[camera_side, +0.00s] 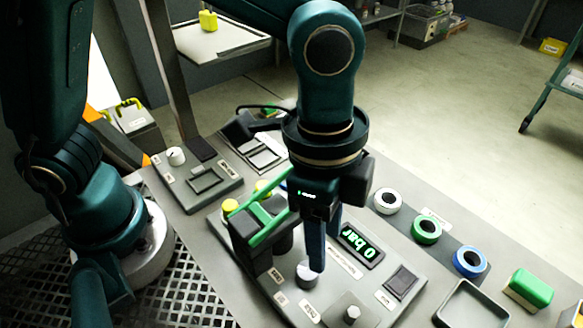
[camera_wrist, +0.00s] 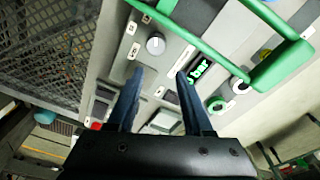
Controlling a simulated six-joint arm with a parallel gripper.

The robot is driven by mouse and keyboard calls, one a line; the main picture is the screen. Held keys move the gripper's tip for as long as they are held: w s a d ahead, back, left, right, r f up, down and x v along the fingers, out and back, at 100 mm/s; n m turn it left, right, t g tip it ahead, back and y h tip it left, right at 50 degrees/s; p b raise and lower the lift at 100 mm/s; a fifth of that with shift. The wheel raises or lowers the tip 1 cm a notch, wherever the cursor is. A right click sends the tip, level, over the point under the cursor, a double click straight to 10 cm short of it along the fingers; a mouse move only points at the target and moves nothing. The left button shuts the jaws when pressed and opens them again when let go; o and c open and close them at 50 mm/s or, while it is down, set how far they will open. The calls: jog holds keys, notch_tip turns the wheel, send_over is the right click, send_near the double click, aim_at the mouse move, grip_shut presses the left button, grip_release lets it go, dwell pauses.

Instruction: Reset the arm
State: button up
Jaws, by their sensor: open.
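My gripper (camera_side: 315,262) points down over the grey control panel (camera_side: 235,275), with its blue fingers just above or at a round grey knob (camera_side: 307,275). In the wrist view my gripper (camera_wrist: 157,82) is open, its two fingers apart with nothing between them. The knob (camera_wrist: 155,44) shows beyond the fingertips; whether a finger touches it I cannot tell. A green display (camera_side: 361,245) beside it reads "0 bar"; it also shows in the wrist view (camera_wrist: 198,70). A green handle (camera_side: 268,222) stands left of my gripper, which partly hides it.
White, green and blue rings (camera_side: 427,230) lie on the right of the bench, near a green block (camera_side: 529,289) and a grey tray (camera_side: 472,306). A smaller panel (camera_side: 200,187) lies behind left. Open floor (camera_side: 470,120) is beyond.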

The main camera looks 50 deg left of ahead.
notch_tip(320, 180, up, 5)
jog(key=w+a+n+t+h, duration=0.2)
jog(key=w+n, duration=0.1)
jog(key=s+a+n+t+y, duration=0.1)
jog(key=s+a+n, duration=0.1)
jog(key=a, duration=0.3)
jog(key=s+a+n+t+y, duration=0.1)
jog(key=s+a+n, duration=0.1)
jog(key=a+n, duration=0.2)
jog(key=s+a+r+n+t+y, duration=0.1)
jog(key=s+a+n, duration=0.2)
jog(key=a, duration=0.5)
jog(key=shift+n, duration=0.6)
